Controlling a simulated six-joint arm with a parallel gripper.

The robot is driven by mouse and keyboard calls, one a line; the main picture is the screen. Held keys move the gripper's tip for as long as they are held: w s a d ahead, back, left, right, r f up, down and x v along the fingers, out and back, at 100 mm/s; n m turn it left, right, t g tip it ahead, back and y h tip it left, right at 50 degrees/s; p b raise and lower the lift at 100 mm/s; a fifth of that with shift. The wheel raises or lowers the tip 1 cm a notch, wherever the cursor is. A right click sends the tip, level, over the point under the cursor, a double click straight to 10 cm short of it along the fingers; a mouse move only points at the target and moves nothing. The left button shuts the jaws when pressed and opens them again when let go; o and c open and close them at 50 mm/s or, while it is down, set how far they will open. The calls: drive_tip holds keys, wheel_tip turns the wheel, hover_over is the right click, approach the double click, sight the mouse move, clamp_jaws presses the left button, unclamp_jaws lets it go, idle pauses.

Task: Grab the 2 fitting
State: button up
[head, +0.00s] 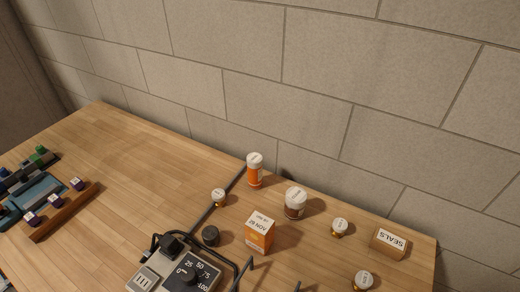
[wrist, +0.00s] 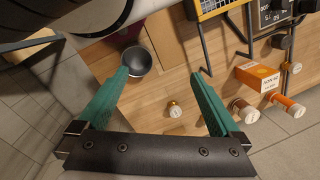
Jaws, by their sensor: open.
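Small brass fittings with white labelled caps stand on the wooden table. In the head view one is left of the orange bottle (head: 218,197), one is right of the brown jar (head: 339,228), and one is at the lower right (head: 363,280). Their numbers are too small to read, so I cannot tell which is 2. In the wrist view my gripper (wrist: 162,75) is open, with teal fingers wide apart and nothing held. One fitting (wrist: 174,110) shows between the fingers, apart from both. Another fitting (wrist: 292,67) is at the right. My gripper is not in the head view.
An orange bottle (head: 255,171), brown jar (head: 294,205), orange-white box (head: 260,235) and SEALS box (head: 390,241) stand nearby. A dial device (head: 190,272) with cords is at the front. A dark bowl (wrist: 137,60) is near the left finger. A stone wall (head: 300,90) backs the table.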

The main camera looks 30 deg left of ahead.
drive_tip(key=shift+c, duration=1.1)
drive_tip(key=w+a+f+n+t, duration=0.1)
drive_tip(key=w+a+n, duration=0.1)
drive_tip(key=w, duration=0.3)
drive_tip(key=w+a+n+t, duration=0.1)
drive_tip(key=w+a, duration=0.2)
drive_tip(key=w, duration=0.1)
drive_tip(key=n+t+y, duration=0.7)
drive_tip(key=n+t, duration=0.1)
drive_tip(key=n, duration=0.3)
hover_over(218, 197)
drive_tip(key=s+d, duration=0.4)
wheel_tip(218, 197, down, 9)
wheel_tip(218, 197, down, 8)
drive_tip(key=shift+s+a, duration=0.15)
drive_tip(key=shift+t, duration=0.3)
drive_tip(key=x, duration=0.7)
drive_tip(key=shift+w+a+r, duration=0.1)
drive_tip(key=shift+w, duration=0.1)
clamp_jaws()
